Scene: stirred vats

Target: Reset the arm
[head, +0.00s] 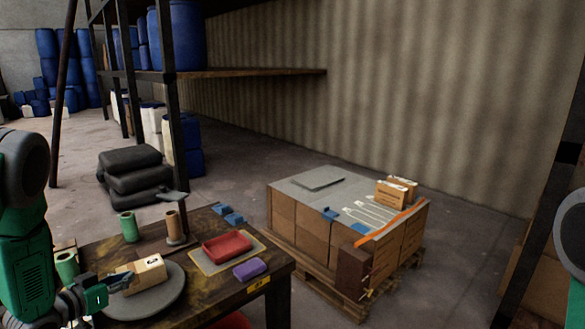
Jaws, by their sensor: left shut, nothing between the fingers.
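My left arm comes in from the left edge in the head view. Its gripper (122,279) is low over the wooden table (215,293), shut and empty, just left of a small cardboard box (150,269). The box is on a round grey plate (160,300); I cannot tell whether the fingertips touch it. Of my right arm only a grey link shows at the right edge; its gripper is out of view.
The table also holds a red tray (227,246) on a mat, a purple block (250,269), green cylinders (129,227) and blue pieces (233,219). A pallet of boxes (300,240) stands right of it. Shelving (250,73) with blue barrels stands behind.

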